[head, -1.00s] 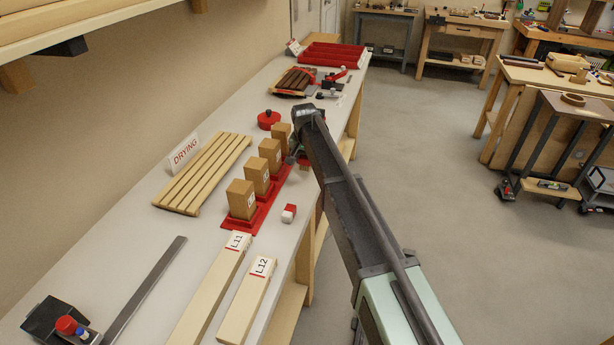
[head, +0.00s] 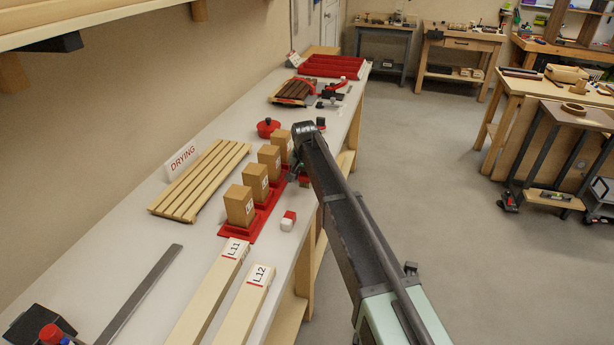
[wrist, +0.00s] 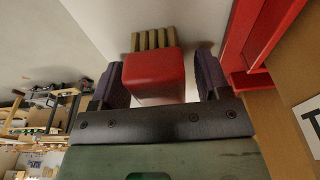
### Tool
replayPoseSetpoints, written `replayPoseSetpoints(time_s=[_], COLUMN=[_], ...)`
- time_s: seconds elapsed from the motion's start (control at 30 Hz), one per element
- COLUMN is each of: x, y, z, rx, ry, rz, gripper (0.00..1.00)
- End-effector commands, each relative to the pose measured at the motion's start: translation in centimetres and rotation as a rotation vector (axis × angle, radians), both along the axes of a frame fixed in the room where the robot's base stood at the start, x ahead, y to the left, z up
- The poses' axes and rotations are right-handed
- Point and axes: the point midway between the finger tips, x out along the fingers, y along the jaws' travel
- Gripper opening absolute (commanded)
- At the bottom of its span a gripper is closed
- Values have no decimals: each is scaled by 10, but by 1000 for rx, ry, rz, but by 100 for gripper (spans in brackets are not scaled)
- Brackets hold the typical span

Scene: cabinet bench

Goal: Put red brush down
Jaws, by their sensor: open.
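In the wrist view a red block-shaped brush (wrist: 154,72) with several tan bristle-like strips on its far end lies between the two dark purple fingers of my gripper (wrist: 163,78). The fingers stand open on either side of it, with a narrow gap showing at the right finger. The light surface around the brush looks like the bench top; I cannot tell exactly how it touches it. In the head view my arm hides most of my gripper and the brush beside the row of wooden blocks.
A red tray (head: 233,232) with several upright wooden blocks stands close to my gripper; it also shows in the wrist view (wrist: 247,45). A red-and-white block (head: 288,221), a slatted drying rack (head: 198,181), boards L11 and L12 (head: 246,300) and a red pot (head: 268,128) are nearby.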

Motion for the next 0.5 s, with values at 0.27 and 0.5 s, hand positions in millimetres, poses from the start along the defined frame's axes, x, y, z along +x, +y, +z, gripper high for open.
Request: replayPoseSetpoints(time_s=[0.27,0.5], x=[-5,-14], y=[1,3], z=[44,108], rx=[0,0], ry=[0,1], rz=[0,0], gripper=[70,70])
